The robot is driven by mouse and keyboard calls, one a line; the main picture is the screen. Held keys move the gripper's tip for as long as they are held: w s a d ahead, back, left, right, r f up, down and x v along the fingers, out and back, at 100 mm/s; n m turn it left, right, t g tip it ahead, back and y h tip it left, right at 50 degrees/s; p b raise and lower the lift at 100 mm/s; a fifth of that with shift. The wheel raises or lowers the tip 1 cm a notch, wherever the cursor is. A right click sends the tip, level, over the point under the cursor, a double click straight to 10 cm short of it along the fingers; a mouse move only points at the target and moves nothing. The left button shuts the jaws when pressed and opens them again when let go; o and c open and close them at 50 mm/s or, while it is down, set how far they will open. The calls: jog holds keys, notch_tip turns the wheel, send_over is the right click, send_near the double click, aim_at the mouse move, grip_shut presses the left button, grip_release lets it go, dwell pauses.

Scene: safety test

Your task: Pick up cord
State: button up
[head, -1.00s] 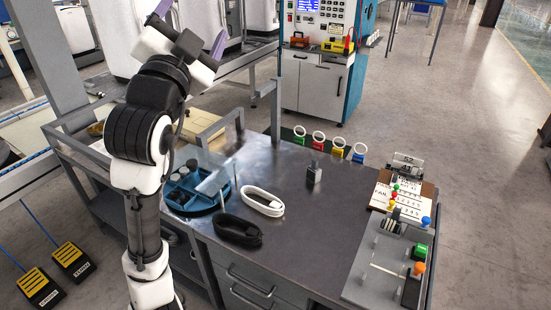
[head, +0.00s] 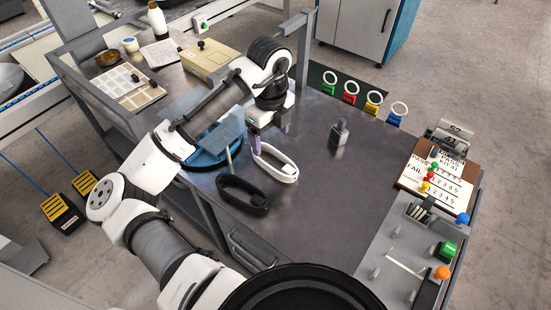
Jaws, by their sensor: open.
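A white coiled cord (head: 276,165) lies on the dark tabletop. A black coiled cord (head: 243,194) lies just in front of it and to its left. I cannot tell whether a fingertip touches the white cord.
A blue round tray (head: 206,160) with a clear panel stands left of the cords, partly behind my arm. A control panel (head: 402,250) and clipboard (head: 410,188) line the right edge. The tabletop's middle is clear.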

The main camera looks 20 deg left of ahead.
aim_at(274, 158)
jog(key=f, duration=0.3)
jog(key=f+p, duration=0.1)
jog(key=f, duration=0.4)
jog(key=shift+w+d+f, duration=0.2)
jog(key=shift+d+f, duration=0.15)
jog(key=shift+f, duration=0.05)
jog(key=shift+c, duration=0.5)
jog(key=c, duration=1)
jog(key=shift+r, duration=0.15)
jog(key=shift+c, duration=0.2)
